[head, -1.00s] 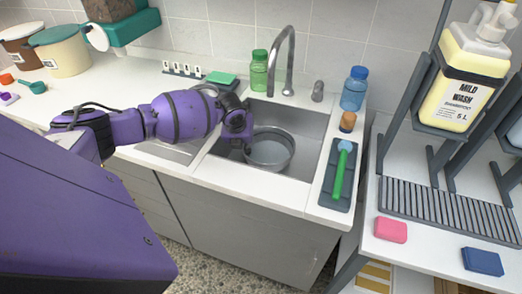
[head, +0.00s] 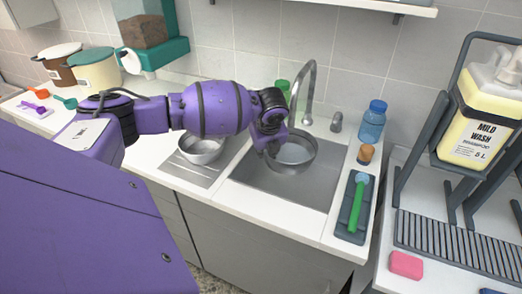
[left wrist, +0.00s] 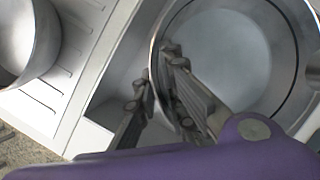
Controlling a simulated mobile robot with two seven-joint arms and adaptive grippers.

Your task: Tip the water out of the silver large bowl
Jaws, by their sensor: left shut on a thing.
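The silver large bowl (head: 294,166) is over the sink (head: 322,190) in the head view, roughly level. Its inside looks grey-blue, like water. My left gripper (head: 270,150) is shut on the bowl's left rim. In the left wrist view the fingers (left wrist: 165,100) sit on either side of the wall of the bowl (left wrist: 235,50). My purple wrist hides part of the bowl's near edge there. My right gripper is in neither view.
A second metal bowl (head: 203,155) stands on the drainboard left of the sink. The tap (head: 309,80) rises behind the held bowl. A blue bottle (head: 372,124), a brown-topped item (head: 366,154) and a tray with a green brush (head: 356,205) line the right side.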

